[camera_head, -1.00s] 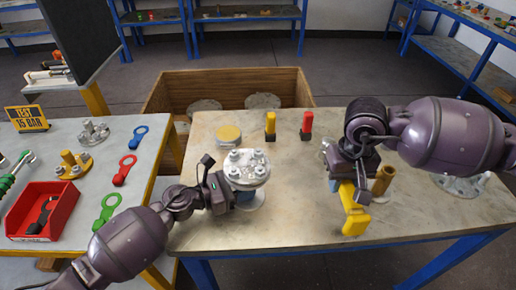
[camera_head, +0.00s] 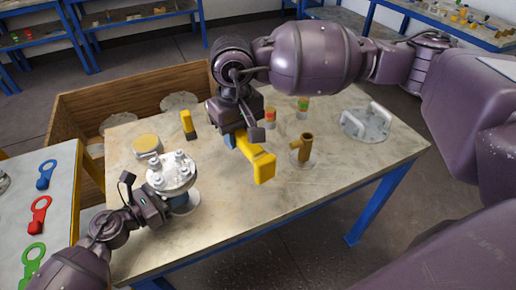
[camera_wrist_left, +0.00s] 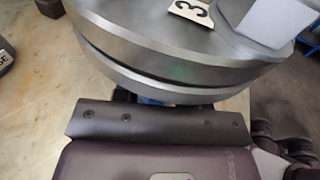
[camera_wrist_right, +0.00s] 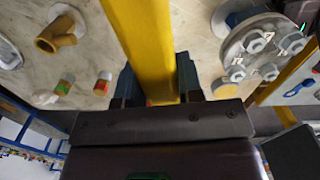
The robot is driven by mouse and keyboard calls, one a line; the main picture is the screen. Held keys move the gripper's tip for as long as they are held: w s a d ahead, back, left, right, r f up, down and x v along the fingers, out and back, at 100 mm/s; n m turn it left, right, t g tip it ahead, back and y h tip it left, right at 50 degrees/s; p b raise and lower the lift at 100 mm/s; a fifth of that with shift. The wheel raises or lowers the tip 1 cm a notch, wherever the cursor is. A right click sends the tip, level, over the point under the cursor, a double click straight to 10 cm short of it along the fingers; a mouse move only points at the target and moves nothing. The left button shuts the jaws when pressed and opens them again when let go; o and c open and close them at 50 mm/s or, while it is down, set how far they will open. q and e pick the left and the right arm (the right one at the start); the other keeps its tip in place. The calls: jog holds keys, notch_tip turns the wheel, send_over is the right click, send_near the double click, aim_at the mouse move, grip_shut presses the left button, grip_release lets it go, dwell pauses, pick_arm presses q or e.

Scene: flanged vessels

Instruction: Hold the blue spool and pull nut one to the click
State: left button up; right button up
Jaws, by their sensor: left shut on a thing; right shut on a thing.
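The blue spool (camera_head: 180,201) stands upright on the table, with a grey bolted flange (camera_head: 172,172) on top. My left gripper (camera_head: 162,207) is shut on its body just under the flange. In the left wrist view the flange (camera_wrist_left: 170,65) fills the top, with a tag reading 3 beside a nut; little of the blue body shows. My right gripper (camera_head: 238,137) is shut on a yellow tool (camera_head: 258,163), held above the table right of the spool, apart from it. In the right wrist view the nuts (camera_wrist_right: 256,45) carry number tags; which is nut one is unclear.
A brass fitting (camera_head: 302,148) stands right of the yellow tool, and a flange with handles (camera_head: 368,124) is farther right. A yellow-topped disc (camera_head: 147,144) and a yellow marker-like object (camera_head: 188,124) are behind the spool. The front of the table is clear.

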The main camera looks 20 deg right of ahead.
jog(key=s+a+r+n, duration=0.1)
jog(key=a+r+n, duration=0.3)
jog(key=r+n, duration=0.1)
jog(key=shift+s+d+f+n, duration=0.15)
jog(key=shift+f+n, duration=0.25)
jog(key=shift+f, duration=0.5)
jog(key=shift+s+a+f+n, duration=0.15)
jog(key=shift+f+n, duration=0.25)
jog(key=shift+f, duration=0.45)
jog(key=shift+s+d+f+n, duration=0.2)
jog(key=shift+f+n, duration=0.2)
jog(key=shift+f, duration=0.5)
jog(key=shift+f, duration=1.25)
jog(key=shift+a, duration=0.1)
